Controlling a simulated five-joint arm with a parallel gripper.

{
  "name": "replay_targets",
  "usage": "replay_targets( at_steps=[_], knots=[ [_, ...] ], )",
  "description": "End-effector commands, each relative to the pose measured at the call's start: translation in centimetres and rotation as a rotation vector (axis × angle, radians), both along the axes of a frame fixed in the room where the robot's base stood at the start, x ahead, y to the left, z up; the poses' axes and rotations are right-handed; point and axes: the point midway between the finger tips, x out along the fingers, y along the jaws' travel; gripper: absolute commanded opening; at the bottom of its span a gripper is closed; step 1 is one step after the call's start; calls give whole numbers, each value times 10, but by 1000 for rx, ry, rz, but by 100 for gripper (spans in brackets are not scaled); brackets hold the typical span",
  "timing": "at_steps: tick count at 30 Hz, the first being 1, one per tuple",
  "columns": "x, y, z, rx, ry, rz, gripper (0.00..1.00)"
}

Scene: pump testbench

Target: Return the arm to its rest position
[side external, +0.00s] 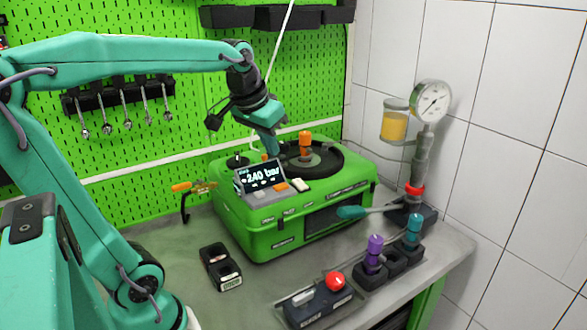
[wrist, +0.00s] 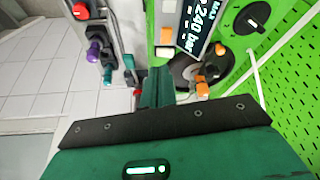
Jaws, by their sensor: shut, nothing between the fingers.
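My gripper (side external: 270,147) is shut and empty. In the side view it points down just above the top of the green pump testbench (side external: 243,215), behind the display (side external: 260,176) that reads 240 bar. I cannot tell whether the fingertips touch the bench. My arm reaches out from the left at about the height of the tool rack. In the wrist view my gripper (wrist: 156,82) lies in front of the bench top, with the display (wrist: 195,25) beyond it and a round black knob (wrist: 252,18) at the upper right.
An orange fitting (side external: 305,143) stands on the bench's round black top close to my gripper. A pressure gauge (side external: 432,102) stands at the right. Purple (side external: 375,250) and teal (side external: 413,230) parts sit in a holder. A red-button box (side external: 318,300) and black block (side external: 220,267) lie in front.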

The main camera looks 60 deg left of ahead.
Motion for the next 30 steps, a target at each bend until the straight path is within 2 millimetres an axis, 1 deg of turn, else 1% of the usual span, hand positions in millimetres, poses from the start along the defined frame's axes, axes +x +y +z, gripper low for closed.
replay_targets(
  at_steps=[1,3,9,12,15,19,23,30],
  knots=[
    [-9,-13,-3,2,-11,-29,0],
    [-21,-28,-8,2,-22,-61,0],
    [-56,-65,-28,2,-56,-152,0],
    [-72,-78,-39,0,-71,-193,0],
    [-84,-87,-49,-2,-83,-223,0],
    [-93,-94,-56,-3,-92,-247,0],
    [-96,-96,-60,-4,-94,-256,0],
    [-96,-96,-60,-3,-93,-255,0]
  ],
)
